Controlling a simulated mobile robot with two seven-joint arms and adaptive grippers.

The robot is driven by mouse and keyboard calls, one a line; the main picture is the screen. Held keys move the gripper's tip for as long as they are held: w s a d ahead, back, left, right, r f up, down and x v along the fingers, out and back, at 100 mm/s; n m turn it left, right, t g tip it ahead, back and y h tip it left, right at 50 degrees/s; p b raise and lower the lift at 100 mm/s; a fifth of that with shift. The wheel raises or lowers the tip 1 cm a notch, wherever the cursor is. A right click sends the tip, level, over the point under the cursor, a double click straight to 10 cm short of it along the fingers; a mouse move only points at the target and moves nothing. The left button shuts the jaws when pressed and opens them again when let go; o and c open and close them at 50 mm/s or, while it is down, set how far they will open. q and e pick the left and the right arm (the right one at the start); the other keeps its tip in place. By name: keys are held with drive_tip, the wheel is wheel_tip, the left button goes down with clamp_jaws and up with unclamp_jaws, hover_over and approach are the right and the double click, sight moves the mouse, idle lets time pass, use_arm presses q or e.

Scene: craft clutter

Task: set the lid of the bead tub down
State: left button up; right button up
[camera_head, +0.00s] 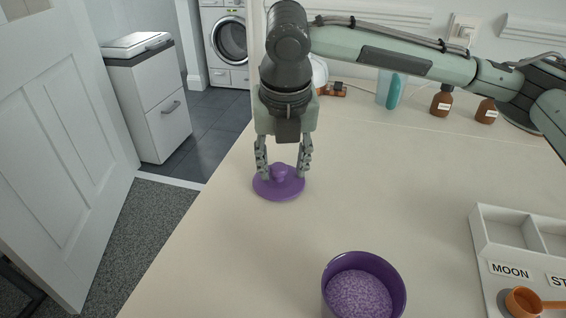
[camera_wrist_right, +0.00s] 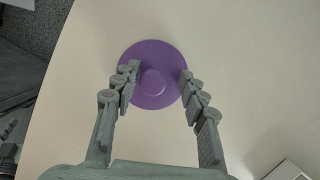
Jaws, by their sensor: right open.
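The purple lid (camera_head: 279,187) of the bead tub lies flat on the table with its round knob upward. It also shows in the right wrist view (camera_wrist_right: 153,55). My right gripper (camera_head: 284,172) is open, pointing down over the lid, with one finger on each side of the knob. In the right wrist view the fingers (camera_wrist_right: 157,75) stand apart with a gap around the knob. The purple bead tub (camera_head: 394,290) stands uncovered at the front of the table, full of small purple beads; its lower part is cut off. My left gripper is not in view.
A white compartment tray (camera_head: 484,242) labelled MOON stands at the right, with an orange scoop (camera_head: 523,300) in front. Brown bottles (camera_head: 441,100) and a teal item (camera_head: 394,91) stand at the back. The table (camera_head: 225,245) is clear around the lid; its left edge is close.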

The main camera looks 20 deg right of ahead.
sight(283, 164)
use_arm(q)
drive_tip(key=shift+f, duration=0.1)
use_arm(e)
drive_tip(key=shift+r, duration=0.1)
drive_tip(key=v, duration=0.2)
drive_tip(key=shift+r, duration=0.3)
drive_tip(key=shift+p+v, duration=0.4)
drive_tip(key=shift+v, duration=0.5)
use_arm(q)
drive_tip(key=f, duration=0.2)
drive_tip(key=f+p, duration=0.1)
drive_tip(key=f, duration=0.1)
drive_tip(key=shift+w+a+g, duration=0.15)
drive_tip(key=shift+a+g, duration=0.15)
use_arm(e)
drive_tip(key=v, duration=0.7)
drive_tip(key=shift+r, duration=0.35)
drive_tip(key=shift+s, duration=0.1)
